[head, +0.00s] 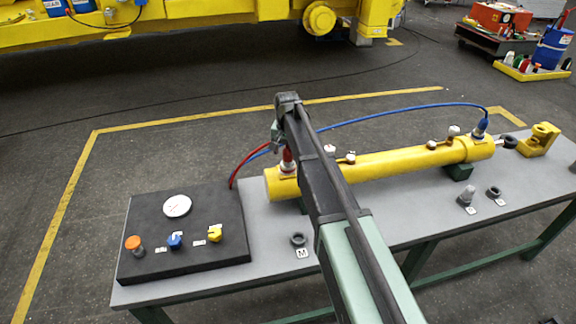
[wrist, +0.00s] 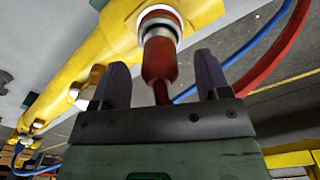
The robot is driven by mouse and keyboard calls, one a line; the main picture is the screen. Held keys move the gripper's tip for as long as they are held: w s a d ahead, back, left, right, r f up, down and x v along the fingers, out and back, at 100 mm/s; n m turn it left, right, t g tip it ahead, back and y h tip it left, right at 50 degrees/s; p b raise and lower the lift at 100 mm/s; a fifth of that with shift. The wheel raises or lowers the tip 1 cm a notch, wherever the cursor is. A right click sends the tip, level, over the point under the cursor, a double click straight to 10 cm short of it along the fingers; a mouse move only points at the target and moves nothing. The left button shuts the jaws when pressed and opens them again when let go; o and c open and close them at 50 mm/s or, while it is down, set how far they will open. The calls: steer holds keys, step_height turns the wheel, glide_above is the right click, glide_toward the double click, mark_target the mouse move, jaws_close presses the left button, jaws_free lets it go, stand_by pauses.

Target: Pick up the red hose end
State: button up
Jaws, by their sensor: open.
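The red hose end (wrist: 160,58) sits at the white-collared port on the near end of the yellow cylinder (wrist: 55,95). In the head view the red hose end (head: 287,156) stands upright on the left end of the cylinder (head: 385,168). My gripper (wrist: 160,72) is open, with one dark finger on each side of the red hose end. Gaps show between the fingers and the hose end in the wrist view. In the head view my gripper (head: 276,138) is partly hidden by my arm. The red hose (head: 240,165) curves down to the left.
A blue hose (head: 400,110) arches behind the cylinder to its right end. A black panel (head: 185,235) with a gauge and coloured knobs stands on the left of the grey table (head: 400,225). Small dark fittings (head: 298,239) lie on the front of the table.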

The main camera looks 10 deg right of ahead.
mark_target(288, 157)
step_height(288, 157, down, 3)
steer(key=shift+f+b, duration=0.15)
steer(key=shift+b, duration=0.7)
steer(key=shift+r, duration=0.25)
steer(key=c, duration=1.2)
steer(key=shift+o, duration=0.2)
steer(key=shift+p, duration=0.3)
